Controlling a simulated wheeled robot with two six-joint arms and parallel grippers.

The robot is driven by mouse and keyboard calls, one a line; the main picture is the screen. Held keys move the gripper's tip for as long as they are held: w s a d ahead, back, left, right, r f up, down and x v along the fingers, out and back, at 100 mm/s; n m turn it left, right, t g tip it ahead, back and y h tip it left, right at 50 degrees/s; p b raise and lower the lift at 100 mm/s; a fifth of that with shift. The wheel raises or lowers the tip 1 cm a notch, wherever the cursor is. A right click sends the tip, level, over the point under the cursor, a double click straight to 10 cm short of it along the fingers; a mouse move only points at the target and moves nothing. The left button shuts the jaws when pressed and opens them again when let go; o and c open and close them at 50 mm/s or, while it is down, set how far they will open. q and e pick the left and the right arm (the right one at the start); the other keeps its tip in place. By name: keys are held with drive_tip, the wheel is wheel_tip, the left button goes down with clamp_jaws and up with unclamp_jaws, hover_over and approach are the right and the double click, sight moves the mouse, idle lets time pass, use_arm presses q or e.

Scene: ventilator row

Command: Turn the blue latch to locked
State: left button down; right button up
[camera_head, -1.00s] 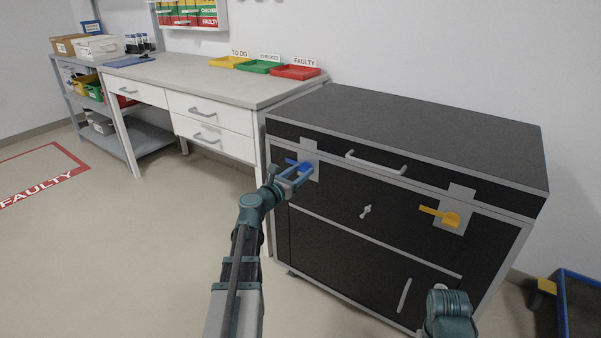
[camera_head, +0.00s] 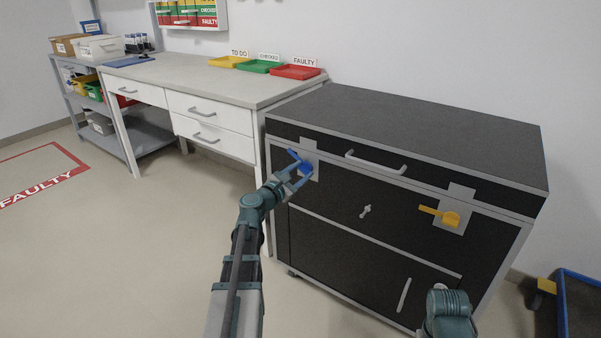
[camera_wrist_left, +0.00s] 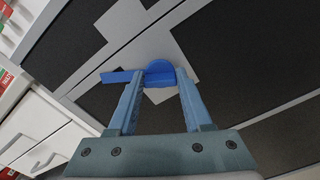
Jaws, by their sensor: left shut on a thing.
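The blue latch (camera_head: 306,168) is on a grey plate at the upper left of the black cabinet's front. Its blue lever points up and to the left in the head view. My left gripper (camera_head: 300,174) is shut on the latch's hub, with one finger on each side of it. In the left wrist view the latch (camera_wrist_left: 159,73) sits between the fingertips of my left gripper (camera_wrist_left: 160,78), and its lever sticks out past the left finger. Part of my right arm shows at the bottom right of the head view; its gripper jaws do not show.
The black cabinet (camera_head: 400,130) also carries a yellow latch (camera_head: 450,218), its lever pointing left, a grey handle (camera_head: 376,163) and a small knob (camera_head: 366,211). A white workbench (camera_head: 180,72) with trays stands to the left. A blue cart (camera_head: 590,300) is at the lower right.

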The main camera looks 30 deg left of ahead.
use_arm(q)
drive_tip(key=m, duration=0.6)
drive_tip(key=shift+d+f, duration=0.1)
drive_tip(key=m, duration=0.5)
drive_tip(key=shift+s+f+m, duration=0.1)
drive_tip(key=shift+m, duration=0.6)
drive_tip(key=shift+c, duration=1.6)
unclamp_jaws()
drive_tip(key=s+a, duration=0.1)
drive_tip(key=s, duration=1.2)
drive_tip(key=shift+s, duration=0.35)
